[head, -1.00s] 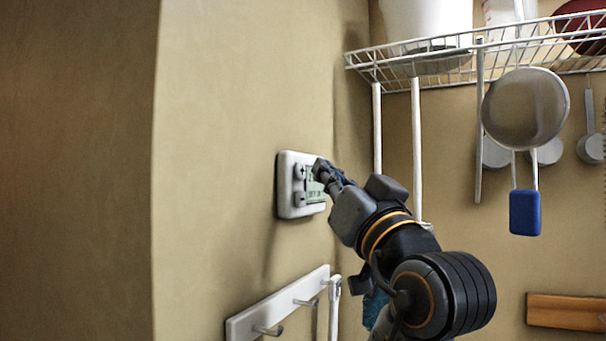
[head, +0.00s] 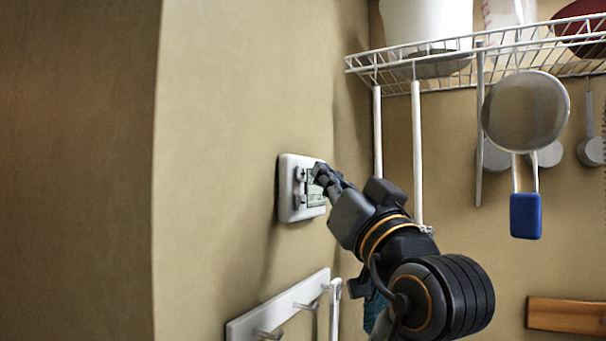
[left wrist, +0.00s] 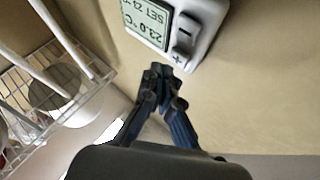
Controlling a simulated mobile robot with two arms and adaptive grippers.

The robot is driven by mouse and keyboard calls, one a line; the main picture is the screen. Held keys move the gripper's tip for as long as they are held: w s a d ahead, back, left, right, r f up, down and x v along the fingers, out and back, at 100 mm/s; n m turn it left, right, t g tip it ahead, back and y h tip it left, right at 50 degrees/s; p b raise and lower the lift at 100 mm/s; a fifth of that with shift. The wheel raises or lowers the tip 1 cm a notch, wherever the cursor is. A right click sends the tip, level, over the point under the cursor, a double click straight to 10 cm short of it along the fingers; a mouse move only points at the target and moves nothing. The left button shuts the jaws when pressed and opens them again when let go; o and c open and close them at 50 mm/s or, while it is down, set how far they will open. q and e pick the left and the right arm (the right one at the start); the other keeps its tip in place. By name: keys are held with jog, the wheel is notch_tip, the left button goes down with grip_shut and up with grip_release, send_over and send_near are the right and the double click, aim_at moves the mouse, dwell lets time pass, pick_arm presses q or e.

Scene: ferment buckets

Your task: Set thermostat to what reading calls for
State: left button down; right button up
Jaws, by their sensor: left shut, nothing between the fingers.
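The white thermostat (head: 287,190) is fixed to the beige wall, with a grey display and two buttons. In the left wrist view the thermostat (left wrist: 209,14) is at the top, partly cut off. Its display (left wrist: 146,24) appears upside down; it reads 23.0 °C, with a SET line only partly legible. The plus button (left wrist: 179,57) is nearer my gripper than the minus button (left wrist: 186,31). My left gripper (head: 320,173) is shut and empty, its tips in front of the display in the head view. In the left wrist view the fingertips (left wrist: 160,74) are near the plus button, seemingly apart from it. My right gripper is not in view.
A white hook rail (head: 285,306) is on the wall below the thermostat. A wire shelf (head: 450,72) at upper right carries a white bucket (head: 425,20). A strainer (head: 526,110) with a blue-ended handle and other utensils hang below the shelf.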

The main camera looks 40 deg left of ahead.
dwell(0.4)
pick_arm(q)
jog(key=shift+s+a+b, duration=0.1)
jog(key=shift+a+b, duration=0.25)
jog(key=shift+a, duration=0.05)
jog(key=shift+s+a+b, duration=0.1)
jog(key=shift+a+b, duration=0.25)
jog(key=shift+a, duration=0.05)
dwell(0.6)
dwell(0.4)
jog(key=shift+w+d, duration=0.2)
jog(key=shift+d, duration=0.65)
